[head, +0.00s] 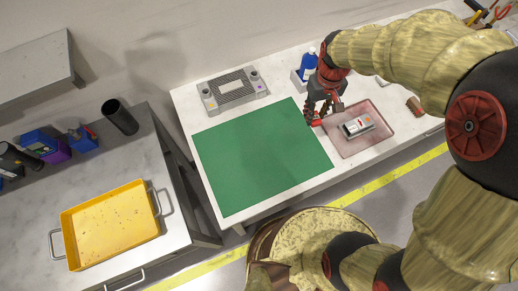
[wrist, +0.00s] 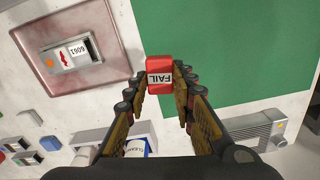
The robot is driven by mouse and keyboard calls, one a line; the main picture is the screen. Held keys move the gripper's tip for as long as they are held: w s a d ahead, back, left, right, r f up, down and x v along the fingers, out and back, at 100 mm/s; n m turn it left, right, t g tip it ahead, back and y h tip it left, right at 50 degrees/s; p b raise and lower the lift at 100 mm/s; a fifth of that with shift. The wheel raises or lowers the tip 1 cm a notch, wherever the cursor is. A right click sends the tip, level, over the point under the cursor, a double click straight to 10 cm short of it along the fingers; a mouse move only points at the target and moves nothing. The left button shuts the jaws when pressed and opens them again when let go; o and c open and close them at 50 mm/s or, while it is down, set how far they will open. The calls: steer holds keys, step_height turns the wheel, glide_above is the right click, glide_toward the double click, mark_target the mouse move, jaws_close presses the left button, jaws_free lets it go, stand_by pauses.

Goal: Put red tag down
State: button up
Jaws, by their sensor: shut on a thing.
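The red tag (wrist: 160,66) carries a white label reading FAIL. My gripper (wrist: 162,82) is shut on it, with a finger on each side of the tag. In the head view my gripper (head: 319,114) is over the white table between the green mat (head: 262,160) and the pinkish tray (head: 381,143). The red tag also shows small in the head view (head: 317,122), partly hidden by the fingers. I cannot tell its exact height above the table. A grey device (head: 357,126) with a white label and red mark lies in the tray.
A grey fixture (head: 233,91) stands at the table's back left. A blue bottle (head: 308,65) stands in a holder behind my gripper. A brown block (head: 414,106) lies right of the tray. The green mat is clear. A yellow tray (head: 110,228) sits on the left bench.

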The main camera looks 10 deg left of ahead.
steer(key=s+a+r+n, duration=0.1)
steer(key=s+a+n, duration=0.1)
steer(key=s, duration=0.4)
steer(key=b, duration=0.4)
glide_above(260, 150)
steer(key=d, duration=0.1)
step_height(260, 150, down, 9)
steer(key=shift+a+f, duration=0.15)
steer(key=shift+f, duration=0.05)
steer(key=shift+a+f+b, duration=0.15)
steer(key=shift+f+b, duration=0.05)
steer(key=shift+f, duration=0.7)
steer(key=shift+a+f+b, duration=0.1)
steer(key=shift+f+b, duration=0.05)
steer(key=shift+f, duration=0.75)
steer(key=shift+f, duration=0.15)
steer(key=o, duration=1)
steer(key=shift+o, duration=0.2)
